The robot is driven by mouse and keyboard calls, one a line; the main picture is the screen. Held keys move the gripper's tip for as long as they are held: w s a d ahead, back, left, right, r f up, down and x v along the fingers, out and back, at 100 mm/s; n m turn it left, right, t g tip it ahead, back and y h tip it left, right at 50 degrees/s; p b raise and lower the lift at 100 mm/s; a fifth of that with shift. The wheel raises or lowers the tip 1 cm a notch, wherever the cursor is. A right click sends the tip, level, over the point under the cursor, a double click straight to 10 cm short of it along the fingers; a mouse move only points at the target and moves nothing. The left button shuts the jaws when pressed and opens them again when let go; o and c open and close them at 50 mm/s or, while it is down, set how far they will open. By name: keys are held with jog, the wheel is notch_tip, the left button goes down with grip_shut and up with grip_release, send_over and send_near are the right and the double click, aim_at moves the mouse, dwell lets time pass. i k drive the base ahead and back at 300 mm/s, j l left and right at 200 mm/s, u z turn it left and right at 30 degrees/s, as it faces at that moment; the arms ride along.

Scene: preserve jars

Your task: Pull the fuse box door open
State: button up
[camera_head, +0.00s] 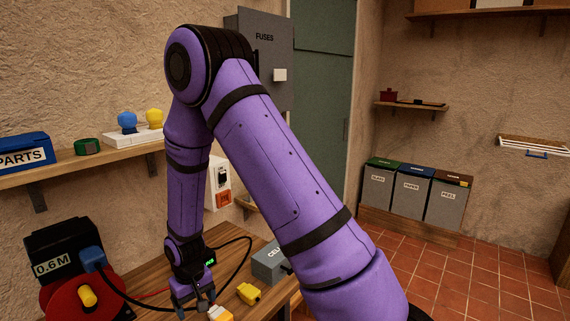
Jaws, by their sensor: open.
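The grey fuse box (275,50) hangs on the back wall, upper middle, with "FUSES" lettered on its front. Its door looks shut, with a small pale handle (280,75) toward the lower middle. My purple arm covers the box's lower left part. My gripper (197,306) points down over the wooden workbench at the bottom of the view, well below the fuse box and apart from it. It is open; the fingers are small and partly cut off by the lower edge, and I see nothing clearly held.
A wall shelf (100,162) is at left. A green door (325,90) stands right of the fuse box; the tiled floor is clear.

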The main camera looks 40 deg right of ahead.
aim_at(270, 37)
jog(key=z, duration=1)
